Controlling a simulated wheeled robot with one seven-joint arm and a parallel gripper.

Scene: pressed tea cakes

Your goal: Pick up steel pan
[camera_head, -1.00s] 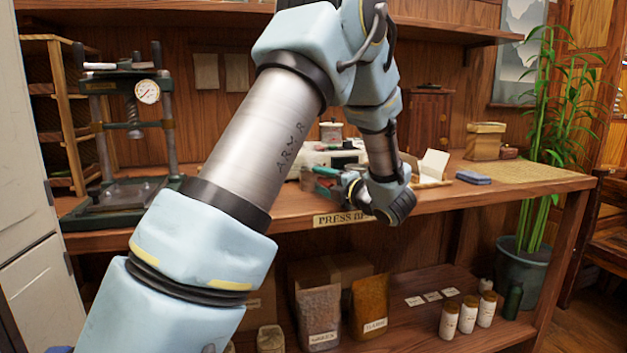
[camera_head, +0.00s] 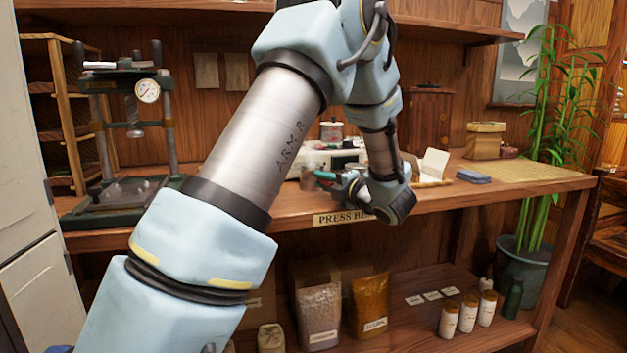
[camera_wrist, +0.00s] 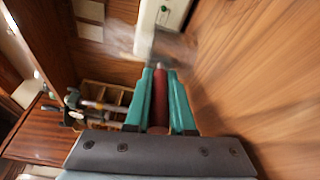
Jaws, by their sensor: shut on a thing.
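In the wrist view, my gripper's teal fingers (camera_wrist: 160,75) are closed around a dark red, rod-like handle (camera_wrist: 159,98). Just past the fingertips is a blurred greyish-brown shape, apparently the steel pan (camera_wrist: 172,46); the blur hides its outline and how it joins the handle. In the head view, my gripper (camera_head: 325,176) is low over the bench by the white scale, pointing left. My wrist hides much of that spot, and I cannot make out the pan there.
The white scale (camera_head: 345,156) stands behind my gripper, with a small canister (camera_head: 331,132) near it. A green press with a dial (camera_head: 147,90) stands left on the wooden bench (camera_head: 450,196). Blue cloths (camera_head: 473,176) lie right. The mat at the bench's right end is clear.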

